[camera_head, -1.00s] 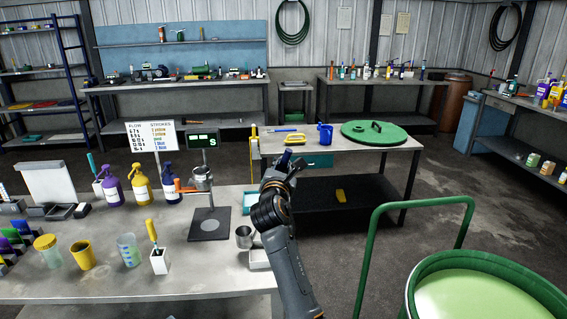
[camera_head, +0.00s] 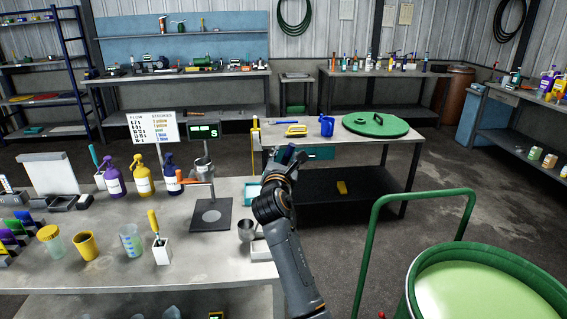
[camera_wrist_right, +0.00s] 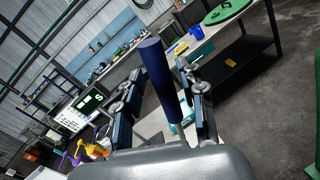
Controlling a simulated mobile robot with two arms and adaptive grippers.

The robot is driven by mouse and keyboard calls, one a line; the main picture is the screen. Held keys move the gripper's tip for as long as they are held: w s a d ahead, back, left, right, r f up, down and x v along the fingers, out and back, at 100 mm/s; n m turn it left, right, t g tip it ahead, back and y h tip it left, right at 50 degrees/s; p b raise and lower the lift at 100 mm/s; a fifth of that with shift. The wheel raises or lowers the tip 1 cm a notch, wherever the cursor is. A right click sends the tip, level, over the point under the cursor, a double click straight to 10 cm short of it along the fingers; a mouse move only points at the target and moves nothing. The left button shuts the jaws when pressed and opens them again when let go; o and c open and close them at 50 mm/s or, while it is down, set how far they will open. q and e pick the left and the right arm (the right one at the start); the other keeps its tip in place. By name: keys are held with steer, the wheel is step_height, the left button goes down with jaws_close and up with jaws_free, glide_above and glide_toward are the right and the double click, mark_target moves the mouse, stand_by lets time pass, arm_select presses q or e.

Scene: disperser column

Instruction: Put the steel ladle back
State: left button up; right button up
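My right gripper (camera_head: 284,160) is raised in front of the back table, above the right end of the near bench. In the right wrist view its fingers (camera_wrist_right: 163,100) stand on both sides of a dark blue handle, and it looks shut on it. I take this to be the handle of the steel ladle (camera_wrist_right: 163,75). A thin steel shaft runs on below the handle, behind the grey wrist body. The ladle's bowl cannot be made out. My left gripper is not in view.
The near bench (camera_head: 110,273) holds spray bottles, cups, a dark mat (camera_head: 228,216), a steel cup (camera_head: 246,231) and a white tray (camera_head: 262,250). The back table (camera_head: 345,150) carries a blue jug (camera_head: 327,127) and a green lid (camera_head: 376,125). A green drum (camera_head: 495,285) stands at right.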

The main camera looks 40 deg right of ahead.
steer(key=shift+s+a+r, duration=0.15)
steer(key=shift+r, duration=0.1)
steer(key=b+v, duration=0.2)
steer(key=v, duration=0.9)
steer(key=shift+s+a, duration=0.25)
